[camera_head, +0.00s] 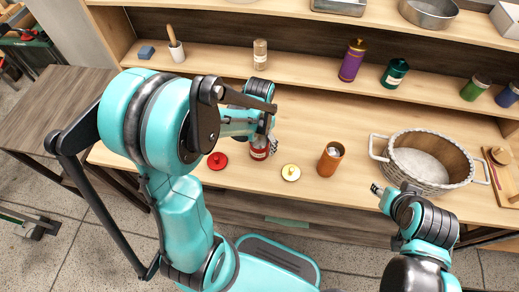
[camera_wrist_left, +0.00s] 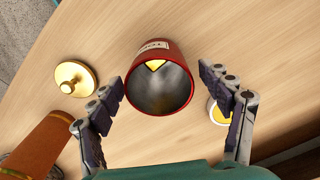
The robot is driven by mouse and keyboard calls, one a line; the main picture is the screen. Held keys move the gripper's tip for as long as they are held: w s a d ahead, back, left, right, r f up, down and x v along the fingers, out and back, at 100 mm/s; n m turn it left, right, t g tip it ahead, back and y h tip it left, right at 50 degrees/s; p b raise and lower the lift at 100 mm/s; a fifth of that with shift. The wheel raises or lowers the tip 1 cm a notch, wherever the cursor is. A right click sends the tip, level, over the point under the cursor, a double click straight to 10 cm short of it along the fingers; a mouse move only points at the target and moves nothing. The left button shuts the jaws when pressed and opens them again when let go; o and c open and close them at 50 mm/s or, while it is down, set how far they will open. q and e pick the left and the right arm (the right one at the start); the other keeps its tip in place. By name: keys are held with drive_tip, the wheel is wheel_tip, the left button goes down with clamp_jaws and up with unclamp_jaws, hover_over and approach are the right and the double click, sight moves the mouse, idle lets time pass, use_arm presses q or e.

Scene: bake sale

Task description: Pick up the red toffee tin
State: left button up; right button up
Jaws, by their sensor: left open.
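My left gripper (camera_head: 266,137) is open above the tin. In the wrist view its fingers (camera_wrist_left: 163,95) lie on either side of the tin, with gaps visible. A red lid (camera_head: 217,161) lies left of the tin. My right gripper (camera_head: 377,189) is apart, near the basket; its jaws are unclear.
A gold lid (camera_head: 291,173) and an orange-brown canister (camera_head: 329,162) stand right of the tin. A wicker basket (camera_head: 471,169) is farther right. Shelves behind hold a purple bottle (camera_head: 351,62), a green jar (camera_head: 395,74) and a spice jar (camera_head: 260,55). Bare counter lies behind the canister.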

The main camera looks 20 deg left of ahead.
sight(259, 147)
use_arm(q)
wheel_tip(259, 147, down, 3)
drive_tip(key=shift+f+b, duration=0.1)
drive_tip(key=shift+b, duration=0.4)
drive_tip(key=shift+s, duration=0.1)
drive_tip(key=shift+c, duration=0.2)
drive_tip(key=c, duration=1.2)
drive_tip(key=shift+r, duration=0.2)
